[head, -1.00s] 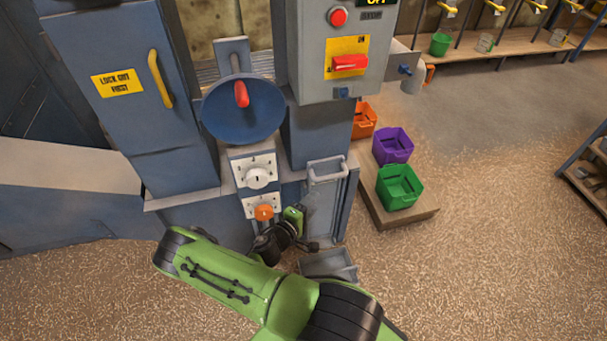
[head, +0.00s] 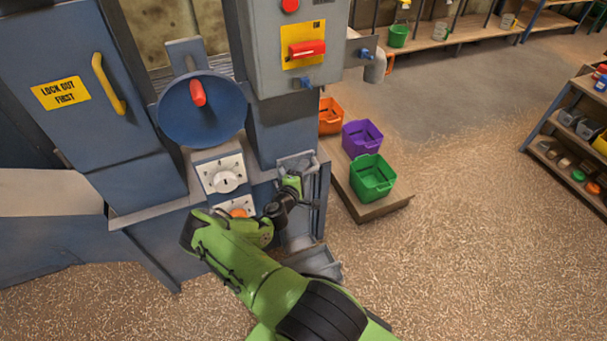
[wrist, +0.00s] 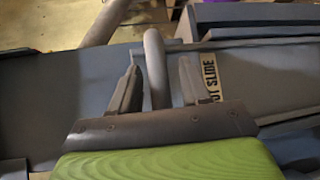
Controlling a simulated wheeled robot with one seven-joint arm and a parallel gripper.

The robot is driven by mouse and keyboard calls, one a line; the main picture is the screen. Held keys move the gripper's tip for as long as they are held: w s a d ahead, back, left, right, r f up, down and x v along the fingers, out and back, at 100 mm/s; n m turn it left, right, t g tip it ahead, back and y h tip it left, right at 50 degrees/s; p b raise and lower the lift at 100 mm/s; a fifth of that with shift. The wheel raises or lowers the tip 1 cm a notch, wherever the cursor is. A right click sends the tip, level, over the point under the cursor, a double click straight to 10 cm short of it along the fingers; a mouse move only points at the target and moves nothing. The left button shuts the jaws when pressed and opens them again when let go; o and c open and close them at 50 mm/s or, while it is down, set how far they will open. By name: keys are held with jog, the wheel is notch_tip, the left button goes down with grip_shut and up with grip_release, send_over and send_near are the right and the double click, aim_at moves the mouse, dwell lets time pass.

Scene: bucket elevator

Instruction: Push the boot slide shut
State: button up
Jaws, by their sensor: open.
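The boot slide (head: 298,224) is a grey upright panel in side rails, low on the machine at right of the dials. Its grey bar handle shows at its top in the head view (head: 296,158). In the wrist view the "BOOT SLIDE" label (wrist: 210,75) is partly hidden behind my right finger. My gripper (head: 291,182) is at the upper part of the slide, just below the handle in the picture. In the wrist view my gripper (wrist: 158,78) is open, with a grey bar (wrist: 155,62) standing between its fingers. I cannot tell whether they touch it. My arm covers part of the slide.
A grey tray (head: 319,264) sits on the floor below the slide. An orange knob (head: 238,213) and a white dial (head: 226,181) are left of my gripper. Purple (head: 362,137) and green (head: 372,174) crates stand on a low platform to the right. Open floor lies beyond.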

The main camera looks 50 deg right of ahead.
grip_shut()
dwell(0.3)
notch_tip(320, 180, down, 6)
jog(key=b, duration=0.5)
jog(key=shift+f, duration=0.15)
jog(key=shift+s+a, duration=0.1)
jog(key=shift+c, duration=0.4)
grip_release()
jog(key=shift+o, duration=0.4)
